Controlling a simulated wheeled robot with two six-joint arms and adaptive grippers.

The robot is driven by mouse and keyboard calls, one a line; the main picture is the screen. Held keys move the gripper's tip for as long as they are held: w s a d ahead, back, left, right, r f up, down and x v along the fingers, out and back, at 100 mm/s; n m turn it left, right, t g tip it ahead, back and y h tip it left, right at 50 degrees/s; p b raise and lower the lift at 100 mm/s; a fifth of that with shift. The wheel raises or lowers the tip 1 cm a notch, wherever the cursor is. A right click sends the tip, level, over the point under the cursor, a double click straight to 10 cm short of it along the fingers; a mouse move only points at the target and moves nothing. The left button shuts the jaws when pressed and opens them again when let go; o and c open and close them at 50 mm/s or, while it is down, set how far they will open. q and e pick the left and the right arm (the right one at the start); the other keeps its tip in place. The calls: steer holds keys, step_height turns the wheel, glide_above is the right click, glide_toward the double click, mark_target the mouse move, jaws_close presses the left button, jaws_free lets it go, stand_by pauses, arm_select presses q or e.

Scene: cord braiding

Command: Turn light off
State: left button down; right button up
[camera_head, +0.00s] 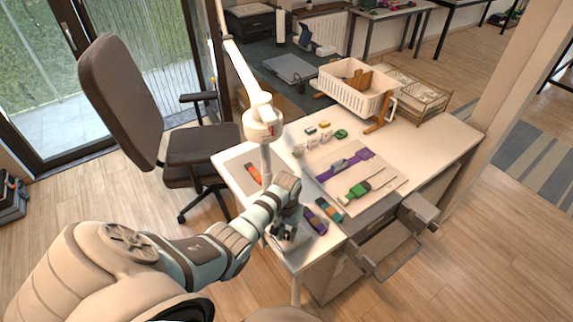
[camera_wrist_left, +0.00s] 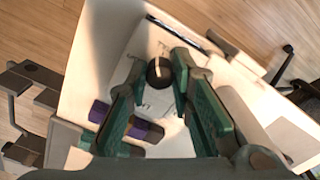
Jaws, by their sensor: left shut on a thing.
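A white jointed lamp (camera_head: 262,122) stands at the left part of the white table, its arm reaching up and back. I cannot tell whether it is lit. In the left wrist view a round dark knob (camera_wrist_left: 159,72) with a white line on its face sits at the table corner, between my fingertips. My left gripper (camera_wrist_left: 158,76) is shut on this knob, one green finger on each side. In the head view my left gripper (camera_head: 284,232) is over the near-left table corner and hides the knob. My right gripper is not in view.
The white table (camera_head: 440,135) holds a white basket (camera_head: 357,88), a board with purple cord (camera_head: 338,168) and a green tool (camera_head: 358,190). Dark and purple pieces (camera_head: 315,220) lie beside my gripper. An office chair (camera_head: 118,85) stands at the left.

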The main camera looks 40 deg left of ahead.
arm_select(q)
steer(key=n, duration=0.2)
steer(key=shift+n, duration=0.4)
steer(key=n, duration=0.3)
steer(key=shift+n, duration=0.3)
steer(key=n, duration=0.3)
steer(key=shift+w+n, duration=0.1)
steer(key=shift+n, duration=0.2)
steer(key=n, duration=0.3)
steer(key=shift+n, duration=0.4)
steer(key=n, duration=0.7)
steer(key=shift+w, duration=0.1)
steer(key=n, duration=0.6)
steer(key=shift+n, duration=0.3)
steer(key=c, duration=1.4)
jaws_free()
